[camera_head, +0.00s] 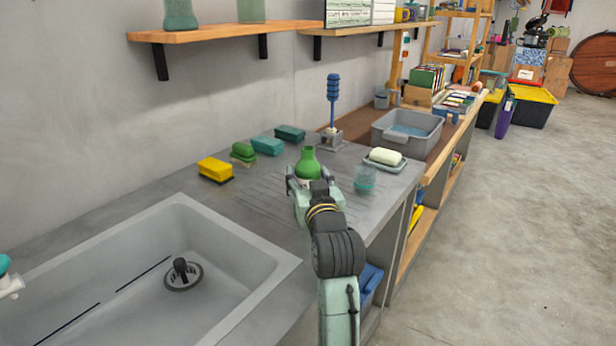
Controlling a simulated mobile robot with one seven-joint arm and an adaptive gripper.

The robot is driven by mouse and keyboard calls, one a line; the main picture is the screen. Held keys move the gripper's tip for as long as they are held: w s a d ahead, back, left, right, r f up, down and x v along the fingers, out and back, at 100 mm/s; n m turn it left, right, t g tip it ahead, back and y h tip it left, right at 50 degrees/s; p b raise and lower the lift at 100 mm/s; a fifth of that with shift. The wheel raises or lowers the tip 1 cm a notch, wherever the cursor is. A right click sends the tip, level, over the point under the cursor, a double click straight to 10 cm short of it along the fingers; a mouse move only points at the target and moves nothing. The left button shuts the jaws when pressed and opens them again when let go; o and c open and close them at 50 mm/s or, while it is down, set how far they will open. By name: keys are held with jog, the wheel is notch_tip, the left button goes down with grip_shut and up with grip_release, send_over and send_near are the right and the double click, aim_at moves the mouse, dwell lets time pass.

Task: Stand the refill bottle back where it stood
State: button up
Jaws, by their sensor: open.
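A green bottle (308,160) with a narrow neck stands upright on the grey counter's ribbed drainboard (258,200); I take it to be the refill bottle. My gripper (309,176) is open, with one finger on each side of the bottle's lower body. I cannot tell whether the fingers touch it. The bottle's lower part and base are partly hidden by my gripper and arm.
A clear teal cup (364,180) and a soap dish (386,163) with pale soap are close on the right. Sponges (215,169) line the wall side. A blue-topped brush (333,100) stands behind. A sink (160,270) is front left.

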jog(key=s+d, duration=0.1)
jog(key=s, duration=0.7)
jog(key=shift+d, duration=0.3)
dwell(1.3)
jog(key=shift+r, duration=0.15)
